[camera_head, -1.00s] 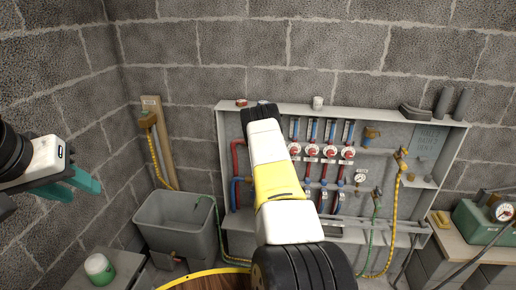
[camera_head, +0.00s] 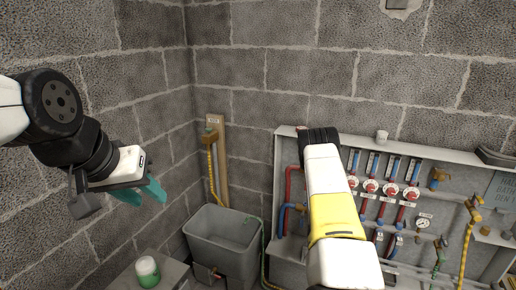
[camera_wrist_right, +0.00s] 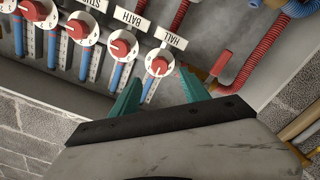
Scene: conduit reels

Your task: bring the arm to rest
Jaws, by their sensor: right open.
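My left gripper (camera_head: 140,193) is at the left of the head view. Its two teal fingers are apart, with nothing seen between them, in front of the bare block wall. My right arm (camera_head: 335,215), white with a yellow band, reaches up in front of the manifold cabinet (camera_head: 430,150); its gripper does not show in the head view. In the right wrist view my right gripper (camera_wrist_right: 160,75) is open and empty. Its teal fingers point at the cabinet, close to the red knob (camera_wrist_right: 159,66) under the HALL label; I cannot tell whether they touch anything.
A grey sink (camera_head: 222,240) stands in the corner, below a wooden board with a brass tap (camera_head: 209,136) and yellow hose. A green-and-white jar (camera_head: 147,271) stands on a grey surface at lower left. Room before the left wall looks clear.

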